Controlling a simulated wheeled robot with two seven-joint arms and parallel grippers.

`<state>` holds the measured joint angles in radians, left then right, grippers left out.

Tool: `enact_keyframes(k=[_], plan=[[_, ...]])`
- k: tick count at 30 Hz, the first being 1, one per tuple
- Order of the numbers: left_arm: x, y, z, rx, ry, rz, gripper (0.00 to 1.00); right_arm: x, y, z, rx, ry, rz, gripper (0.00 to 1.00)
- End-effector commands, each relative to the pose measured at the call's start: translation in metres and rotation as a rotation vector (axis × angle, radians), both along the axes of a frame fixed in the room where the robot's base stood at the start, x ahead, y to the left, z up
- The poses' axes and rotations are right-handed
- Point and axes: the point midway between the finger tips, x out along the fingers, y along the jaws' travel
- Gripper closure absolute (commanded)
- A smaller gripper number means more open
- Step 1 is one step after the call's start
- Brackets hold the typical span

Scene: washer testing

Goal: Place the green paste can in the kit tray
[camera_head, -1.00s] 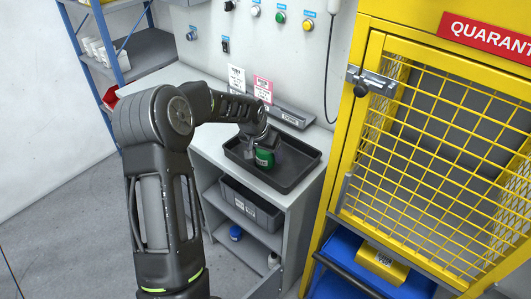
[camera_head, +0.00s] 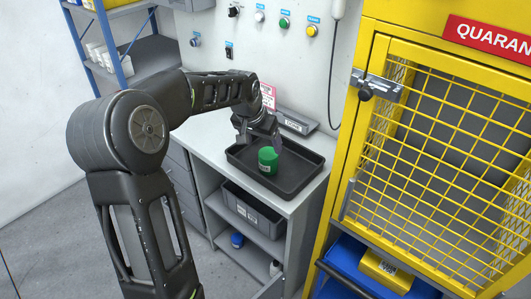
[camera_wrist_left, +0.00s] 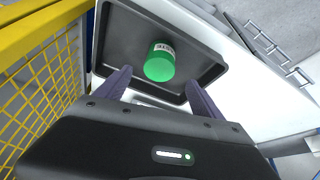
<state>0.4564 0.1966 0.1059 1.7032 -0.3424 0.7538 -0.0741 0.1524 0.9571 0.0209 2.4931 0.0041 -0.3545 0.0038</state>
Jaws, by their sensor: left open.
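The green paste can (camera_head: 267,161) stands upright in the black kit tray (camera_head: 300,185) on the counter. In the left wrist view the can (camera_wrist_left: 159,66) is in front of the gripper, inside the tray (camera_wrist_left: 118,32), with its green top toward the camera. My left gripper (camera_head: 266,138) is just behind and above the can in the head view. In the left wrist view its two fingers (camera_wrist_left: 155,85) are spread wide, with nothing between the tips. The can appears clear of both fingers. My right gripper is not in view.
A yellow mesh quarantine cage (camera_head: 440,150) stands close on the right of the counter. A smaller grey tray (camera_head: 296,121) lies behind the kit tray by the wall. A grey bin (camera_head: 252,211) sits on the shelf below. The counter left of the tray is clear.

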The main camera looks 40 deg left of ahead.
Motion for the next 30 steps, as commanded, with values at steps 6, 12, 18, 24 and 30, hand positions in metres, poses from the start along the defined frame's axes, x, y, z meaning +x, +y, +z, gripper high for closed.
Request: enact_keyframes(k=[6,12,18,24,30], plan=[[-0.007,-0.001,0.017,-0.001,0.001,0.001,0.23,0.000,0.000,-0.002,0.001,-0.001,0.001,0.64],[-0.008,-0.001,0.018,-0.001,0.001,0.001,0.23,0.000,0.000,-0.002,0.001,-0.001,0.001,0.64],[-0.007,-0.001,0.018,-0.001,0.001,0.001,0.23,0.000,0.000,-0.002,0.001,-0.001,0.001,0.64],[-0.007,-0.001,0.018,-0.001,0.001,0.001,0.23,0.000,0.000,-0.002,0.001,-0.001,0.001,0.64],[-0.007,-0.001,0.017,-0.001,0.001,0.001,0.23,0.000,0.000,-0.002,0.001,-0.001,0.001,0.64]])
